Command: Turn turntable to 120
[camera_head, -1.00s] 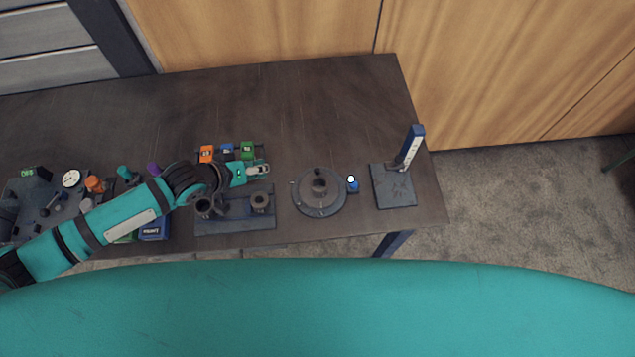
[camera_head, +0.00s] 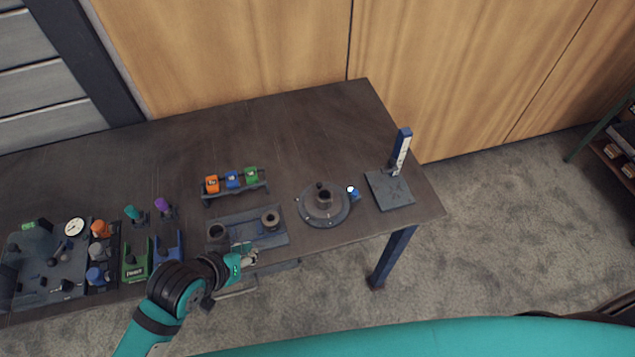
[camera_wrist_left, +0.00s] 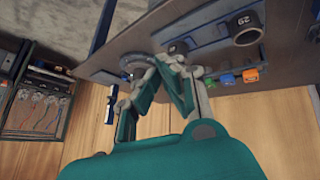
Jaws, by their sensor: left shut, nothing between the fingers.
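The turntable (camera_head: 323,213) is a round grey disc with a raised hub and a small knob, on the right part of the dark table. A small blue piece with a white top (camera_head: 353,191) stands at its right edge. My left gripper (camera_head: 254,257) is shut and empty at the table's front edge, left of and nearer than the turntable, apart from it. In the left wrist view the gripper's fingers (camera_wrist_left: 180,75) show, with the turntable (camera_wrist_left: 135,65) partly hidden behind them. My right gripper is not in view.
A grey base with two round sockets (camera_head: 243,238) lies just behind the gripper. Behind it is a rack with orange, blue and green blocks (camera_head: 233,182). A plate with a blue upright post (camera_head: 402,150) stands right of the turntable. Various fixtures fill the left end.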

